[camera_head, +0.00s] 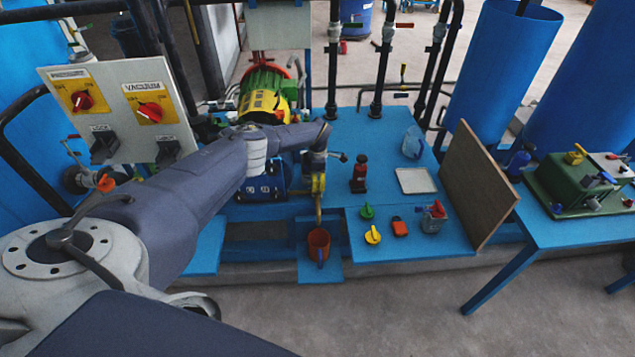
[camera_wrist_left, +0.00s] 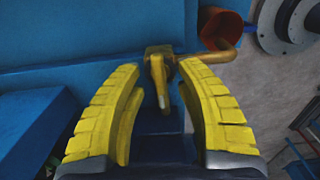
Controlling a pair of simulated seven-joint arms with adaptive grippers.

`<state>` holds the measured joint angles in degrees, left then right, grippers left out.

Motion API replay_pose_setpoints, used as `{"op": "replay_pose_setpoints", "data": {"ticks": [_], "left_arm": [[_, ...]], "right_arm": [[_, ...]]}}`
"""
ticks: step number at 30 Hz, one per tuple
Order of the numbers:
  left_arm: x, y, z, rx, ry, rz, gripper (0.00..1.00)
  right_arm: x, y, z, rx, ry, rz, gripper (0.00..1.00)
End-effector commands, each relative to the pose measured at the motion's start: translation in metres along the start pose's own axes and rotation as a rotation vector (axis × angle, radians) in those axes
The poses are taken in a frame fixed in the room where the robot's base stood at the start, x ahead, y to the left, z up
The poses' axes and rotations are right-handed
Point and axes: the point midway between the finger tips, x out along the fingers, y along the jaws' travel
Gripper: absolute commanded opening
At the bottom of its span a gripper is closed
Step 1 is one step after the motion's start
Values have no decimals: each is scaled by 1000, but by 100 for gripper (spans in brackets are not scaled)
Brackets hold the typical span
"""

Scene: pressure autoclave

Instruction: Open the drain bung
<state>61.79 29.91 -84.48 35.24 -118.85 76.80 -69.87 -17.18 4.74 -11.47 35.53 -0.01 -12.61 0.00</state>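The drain fitting is a brass valve with a lever (camera_wrist_left: 158,78) and a bent outlet pipe, seen in the left wrist view. The brass pipe (camera_head: 318,213) shows in the head view above an orange-brown bucket (camera_head: 319,243). The bucket (camera_wrist_left: 222,28) also shows at the top of the wrist view, by the pipe's end. My left gripper (camera_head: 318,186) is at the front of the blue platform. Its two yellow fingers (camera_wrist_left: 160,105) are apart, one on each side of the lever, with gaps showing between. Contact is not visible. My right gripper is in no view.
A front shelf (camera_head: 385,243) holds a green knob, a yellow knob, an orange-red item and a clear jug (camera_head: 433,217). A brown board (camera_head: 478,182) stands at its right. The control panel (camera_head: 125,110) is at left.

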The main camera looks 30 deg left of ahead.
Motion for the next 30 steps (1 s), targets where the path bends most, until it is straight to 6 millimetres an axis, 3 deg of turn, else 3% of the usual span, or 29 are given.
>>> {"op": "replay_pose_setpoints", "data": {"ticks": [1,9,20,30], "left_arm": [[0,0,0,0,0,0,28],[0,0,0,0,0,0,0],[0,0,0,-18,1,0,0],[1,1,-1,-220,2,0,0]], "right_arm": [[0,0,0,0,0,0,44],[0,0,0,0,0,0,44],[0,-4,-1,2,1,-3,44],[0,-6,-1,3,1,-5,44]]}}
